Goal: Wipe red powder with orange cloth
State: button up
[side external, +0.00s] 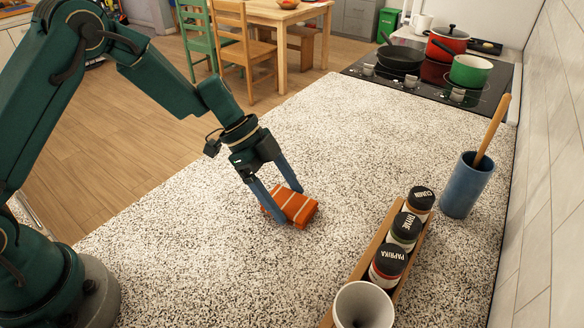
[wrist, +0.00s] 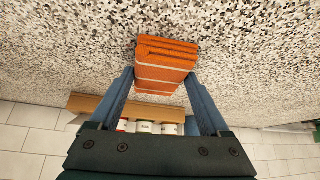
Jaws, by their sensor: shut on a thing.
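The orange cloth (side external: 297,207) is a folded block with pale stripes, at or just above the speckled counter. My gripper (side external: 287,204) is shut on it, with one blue finger at each side. In the wrist view the cloth (wrist: 166,64) sits between the two fingertips of my gripper (wrist: 164,80). I cannot tell whether its underside touches the counter. No red powder can be made out on the counter in either view; it may be hidden under the cloth.
A wooden rack (side external: 405,262) with several spice jars and a white cup (side external: 362,305) stands right of the cloth. A blue crock (side external: 467,186) with a wooden handle stands by the wall. Pots and a pan sit on the stove (side external: 437,80). The counter's middle (side external: 330,130) is clear.

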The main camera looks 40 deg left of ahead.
jog(key=shift+w, duration=1.1)
jog(key=shift+s, duration=3.55)
jog(key=shift+s+r, duration=0.15)
jog(key=shift+s, duration=0.05)
notch_tip(320, 180, up, 8)
